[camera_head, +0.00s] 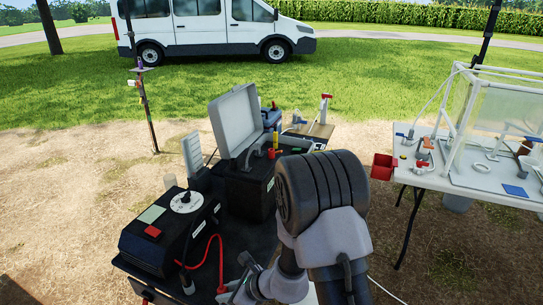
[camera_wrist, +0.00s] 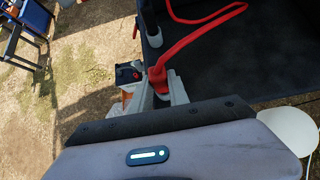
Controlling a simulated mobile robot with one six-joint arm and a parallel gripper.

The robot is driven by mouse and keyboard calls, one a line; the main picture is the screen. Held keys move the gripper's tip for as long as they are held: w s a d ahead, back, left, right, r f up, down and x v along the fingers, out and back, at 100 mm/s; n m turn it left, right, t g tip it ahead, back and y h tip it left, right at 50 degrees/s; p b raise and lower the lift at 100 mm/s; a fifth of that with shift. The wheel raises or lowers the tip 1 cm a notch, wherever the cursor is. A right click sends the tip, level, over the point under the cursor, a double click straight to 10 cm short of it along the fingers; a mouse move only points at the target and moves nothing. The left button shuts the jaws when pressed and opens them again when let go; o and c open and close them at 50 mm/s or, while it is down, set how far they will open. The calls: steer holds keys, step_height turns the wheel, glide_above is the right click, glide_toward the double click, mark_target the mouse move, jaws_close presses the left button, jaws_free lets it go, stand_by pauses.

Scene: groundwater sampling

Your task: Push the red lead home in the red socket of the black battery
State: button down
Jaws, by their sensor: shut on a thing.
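The red lead (camera_head: 220,262) arcs from beside the black dial box down to my gripper (camera_head: 232,291) at the bottom of the head view. In the wrist view my gripper (camera_wrist: 161,92) is shut on the red plug end of the lead (camera_wrist: 158,76). A small black block with a red ring on its top (camera_wrist: 130,73), which looks like the black battery and its red socket, shows just left of the jaws. The plug looks apart from the red ring. The plug's tip is hidden by the jaws. I cannot pick out the battery surely in the head view.
The black dial box (camera_head: 150,248) and an open case with a grey lid (camera_head: 236,122) stand on the dark table. My arm covers the table's right part.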

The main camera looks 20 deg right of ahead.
step_height(320, 180, up, 7)
steer(key=p, duration=0.5)
